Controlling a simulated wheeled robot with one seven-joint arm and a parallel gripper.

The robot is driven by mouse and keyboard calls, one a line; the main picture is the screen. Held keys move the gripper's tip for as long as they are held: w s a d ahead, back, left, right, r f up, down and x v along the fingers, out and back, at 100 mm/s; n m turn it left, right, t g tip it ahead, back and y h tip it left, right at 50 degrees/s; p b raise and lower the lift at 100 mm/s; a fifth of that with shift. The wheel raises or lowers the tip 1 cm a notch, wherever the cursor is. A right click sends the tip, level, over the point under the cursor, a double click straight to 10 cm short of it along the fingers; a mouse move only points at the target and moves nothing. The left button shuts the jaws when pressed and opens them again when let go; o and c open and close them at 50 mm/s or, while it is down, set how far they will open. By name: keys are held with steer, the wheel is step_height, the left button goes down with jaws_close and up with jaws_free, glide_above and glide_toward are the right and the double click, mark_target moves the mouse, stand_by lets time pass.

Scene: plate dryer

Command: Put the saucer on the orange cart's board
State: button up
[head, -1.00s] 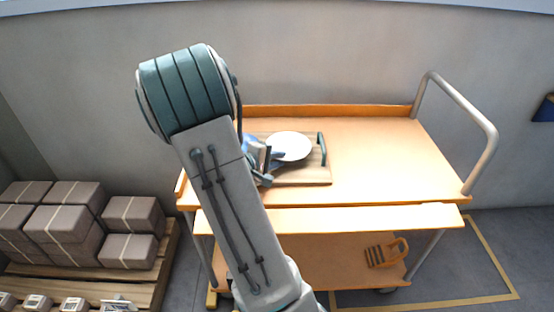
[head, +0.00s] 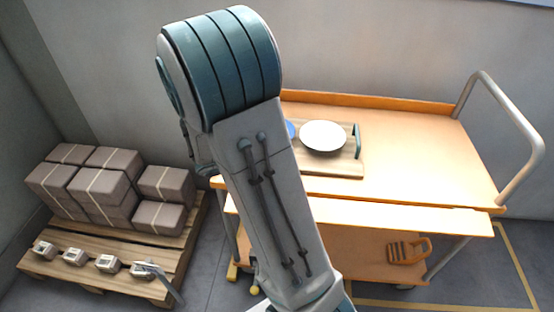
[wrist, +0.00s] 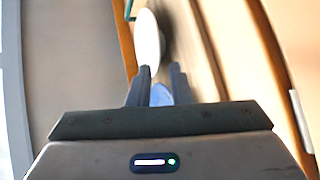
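The white saucer (head: 323,137) lies on the wooden board (head: 335,168) on top of the orange cart (head: 430,165). It also shows in the blurred wrist view (wrist: 148,42), ahead of my left finger. My gripper (wrist: 162,70) has its two dark fingers apart, with a clear gap between them. The saucer is not held.
The board has a dark green handle (head: 357,141) at its right. The cart's right top is clear, with a grey push rail (head: 515,130). An orange crate-like item (head: 408,250) is on the lower shelf. A pallet (head: 110,245) with boxes stands at the left.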

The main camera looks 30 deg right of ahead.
steer(key=s+a+r+m+y, duration=0.1)
steer(key=s+a+r+y, duration=0.1)
steer(key=s+a+y, duration=0.4)
steer(key=s+a+r+m+t+y, duration=0.1)
steer(key=s+a+r+y, duration=0.2)
steer(key=s+a+y, duration=0.4)
steer(key=a, duration=0.5)
steer(key=shift+a+r+t, duration=0.25)
steer(key=shift+t, duration=0.05)
